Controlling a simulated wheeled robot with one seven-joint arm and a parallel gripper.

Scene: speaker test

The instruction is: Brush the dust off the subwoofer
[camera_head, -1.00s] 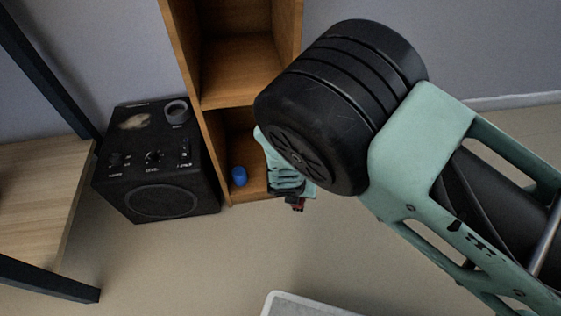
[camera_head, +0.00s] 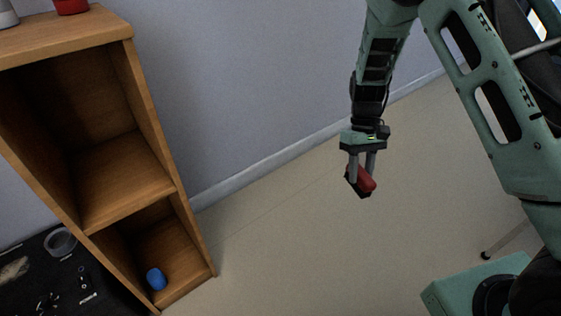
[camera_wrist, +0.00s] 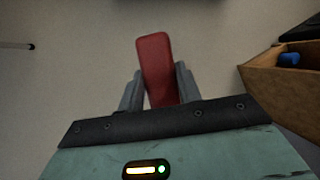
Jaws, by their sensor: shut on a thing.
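My gripper (camera_head: 362,172) hangs over open floor, right of the shelf, shut on a red-handled brush (camera_head: 365,181). The wrist view shows the red handle (camera_wrist: 157,68) between the two grey fingers. A dark part shows below the handle in the head view; its bristles cannot be made out. The black subwoofer (camera_head: 88,268) is at the lower left of the head view, partly cut off by the frame and the shelf. A tan dust patch (camera_head: 14,270) and a grey ring-shaped item (camera_head: 60,242) are on its top. My gripper is well apart from it.
A wooden shelf (camera_head: 128,180) stands between the subwoofer and my gripper. A blue object (camera_head: 156,279) lies in its lowest compartment. A red item (camera_head: 70,5) stands on its top. The floor (camera_head: 290,240) under my gripper is clear.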

